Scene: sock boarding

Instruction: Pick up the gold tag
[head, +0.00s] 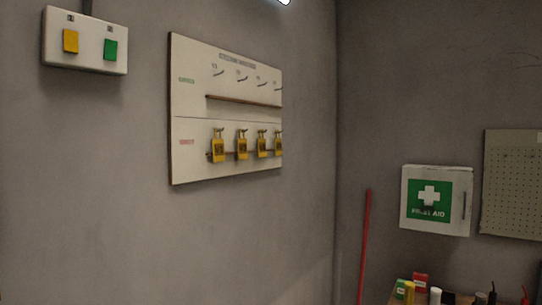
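Several yellow-gold padlock-like tags hang in a row from the lower part of a white wall board (225,95). From left to right they are a first tag (218,150), a second tag (242,148), a third tag (262,146) and a last tag (278,144) at the board's right edge. They look alike, and I cannot tell which one is the gold tag. Neither of my grippers is in view.
A box with a yellow and a green button (86,62) is on the wall at upper left. A first-aid cabinet (436,199) and pegboard (511,185) hang at right. A red pole (364,247) leans near the corner. Small containers (420,283) stand at lower right.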

